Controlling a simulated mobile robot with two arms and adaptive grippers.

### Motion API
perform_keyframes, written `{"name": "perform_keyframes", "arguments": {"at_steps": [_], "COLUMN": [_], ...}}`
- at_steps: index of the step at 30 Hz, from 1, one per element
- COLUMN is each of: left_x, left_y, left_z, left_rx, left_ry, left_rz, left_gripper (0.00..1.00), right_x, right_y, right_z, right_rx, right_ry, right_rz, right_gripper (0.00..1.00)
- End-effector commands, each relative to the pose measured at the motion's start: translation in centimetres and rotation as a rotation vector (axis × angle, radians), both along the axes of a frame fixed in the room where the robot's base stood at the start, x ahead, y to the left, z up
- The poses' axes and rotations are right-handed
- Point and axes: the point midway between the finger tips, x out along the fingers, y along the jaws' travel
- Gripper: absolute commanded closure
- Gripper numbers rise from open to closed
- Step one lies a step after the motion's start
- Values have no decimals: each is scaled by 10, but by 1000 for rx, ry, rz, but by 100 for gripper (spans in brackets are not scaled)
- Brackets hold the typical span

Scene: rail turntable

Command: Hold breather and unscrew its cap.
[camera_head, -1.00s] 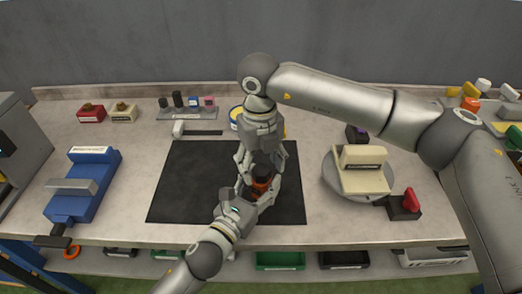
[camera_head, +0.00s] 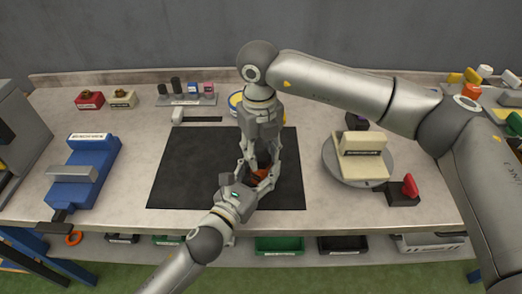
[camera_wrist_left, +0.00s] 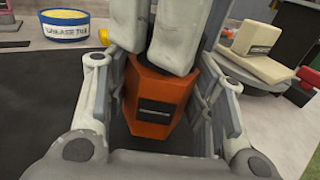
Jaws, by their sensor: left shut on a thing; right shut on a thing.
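The breather has an orange faceted body (camera_wrist_left: 160,95) with a dark label (camera_wrist_left: 155,112). In the head view its body (camera_head: 260,174) shows only partly between my grippers, above the black mat. My left gripper (camera_head: 256,182) is shut on the body from the near side; its fingers flank the body in the left wrist view. My right gripper (camera_head: 262,160) points down from above and is shut at the breather's top. Its fingers (camera_wrist_left: 172,35) cover the top in the wrist view. The dark cap is almost wholly hidden by these fingers.
The black mat (camera_head: 185,175) has free room left of the breather. A blue vise (camera_head: 85,170) stands left. A round turntable (camera_head: 337,172) with a cream block (camera_head: 362,160) and a red-switched box (camera_head: 404,192) stand right. A yellow-blue tub (camera_head: 235,101) is behind my right gripper.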

Motion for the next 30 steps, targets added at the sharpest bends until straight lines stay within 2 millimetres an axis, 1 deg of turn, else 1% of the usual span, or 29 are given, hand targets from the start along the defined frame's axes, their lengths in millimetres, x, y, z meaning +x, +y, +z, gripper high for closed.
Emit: {"name": "perform_keyframes", "arguments": {"at_steps": [2,5,12,16,19,27,30], "left_x": [0,0,0,0,0,0,0], "left_y": [0,0,0,0,0,0,0], "left_z": [1,1,1,1,1,1,1], "left_rx": [-1,-1,-1,-3,-3,-4,-5], "left_ry": [-1,-1,0,1,1,1,2], "left_rz": [0,0,0,0,0,0,0], "left_gripper": [93,93,93,93,93,93,93], "right_x": [0,0,0,0,0,0,0], "right_y": [0,0,0,0,0,0,-1], "right_z": [0,0,1,1,1,0,0], "right_rx": [-1,0,0,1,1,0,0], "right_ry": [-1,-1,-2,-1,-1,-2,-2], "right_rz": [15,92,369,482,520,526,561], "right_gripper": [94,94,94,94,94,94,94]}}
